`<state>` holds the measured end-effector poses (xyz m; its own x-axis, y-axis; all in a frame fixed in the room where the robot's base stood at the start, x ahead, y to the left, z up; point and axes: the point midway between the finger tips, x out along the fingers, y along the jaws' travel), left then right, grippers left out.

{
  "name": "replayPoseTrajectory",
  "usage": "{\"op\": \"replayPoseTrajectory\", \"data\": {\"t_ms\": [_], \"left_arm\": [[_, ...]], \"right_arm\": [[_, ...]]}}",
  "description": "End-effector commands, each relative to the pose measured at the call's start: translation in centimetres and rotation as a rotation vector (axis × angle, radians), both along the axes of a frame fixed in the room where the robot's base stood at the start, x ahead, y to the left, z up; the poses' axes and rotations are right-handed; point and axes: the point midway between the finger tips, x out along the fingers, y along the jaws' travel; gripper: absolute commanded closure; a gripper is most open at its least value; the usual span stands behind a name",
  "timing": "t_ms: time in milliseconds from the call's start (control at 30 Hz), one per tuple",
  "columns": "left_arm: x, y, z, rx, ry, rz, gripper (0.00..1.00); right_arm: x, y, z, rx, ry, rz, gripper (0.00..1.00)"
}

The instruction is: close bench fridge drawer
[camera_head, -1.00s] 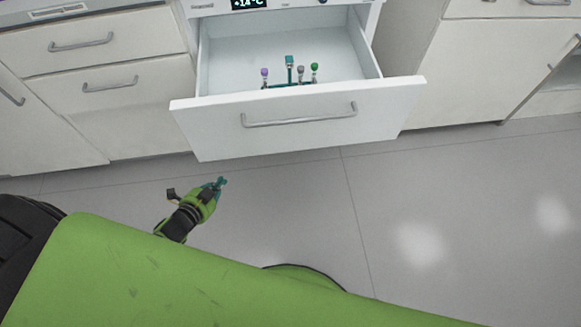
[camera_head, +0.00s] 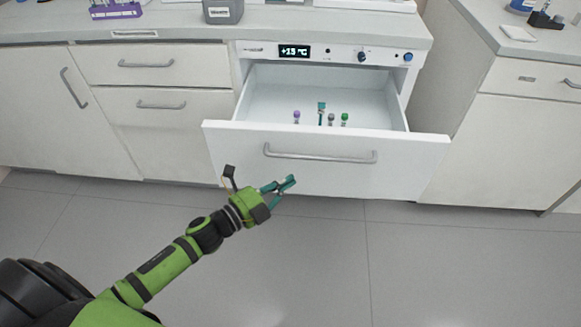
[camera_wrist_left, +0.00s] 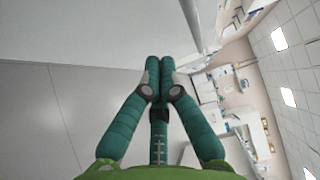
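The bench fridge drawer (camera_head: 330,176) is pulled out, with a grey bar handle (camera_head: 320,155) across its white front. Several capped tubes (camera_head: 322,116) stand inside it, with purple, teal, grey and green caps. The fridge panel (camera_head: 330,53) above reads about +15 °C. My left gripper (camera_head: 288,184) is in front of the lower left part of the drawer front, below the handle's left end. In the left wrist view its teal fingers (camera_wrist_left: 160,62) are together with nothing seen between them. I cannot tell if it touches the drawer. My right gripper is out of view.
White cabinets stand to the left (camera_head: 155,100) and right (camera_head: 530,130) of the fridge. The counter (camera_head: 190,27) holds a purple rack (camera_head: 115,10) and a grey container (camera_head: 222,10). The grey floor (camera_head: 300,270) is clear.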

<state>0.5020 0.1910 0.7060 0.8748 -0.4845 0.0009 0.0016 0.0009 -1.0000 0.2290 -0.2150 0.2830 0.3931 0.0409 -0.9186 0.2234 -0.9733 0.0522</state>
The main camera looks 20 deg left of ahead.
Motion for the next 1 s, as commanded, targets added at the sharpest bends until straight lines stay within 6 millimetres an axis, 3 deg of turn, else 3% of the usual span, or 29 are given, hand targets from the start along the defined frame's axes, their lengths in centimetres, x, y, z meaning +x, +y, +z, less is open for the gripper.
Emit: {"op": "replayPoseTrajectory", "data": {"t_ms": [67,300,1000], "left_arm": [[1.4,-0.8,0.2,-0.001,-0.003,-0.001,1.0],[4.4,0.3,0.0,0.001,0.0,0.001,1.0],[5.3,0.6,-0.1,0.0,0.001,0.0,1.0]], "right_arm": [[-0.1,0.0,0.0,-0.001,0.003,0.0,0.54],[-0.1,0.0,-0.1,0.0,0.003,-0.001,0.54],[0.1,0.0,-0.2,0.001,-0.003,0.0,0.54]]}}
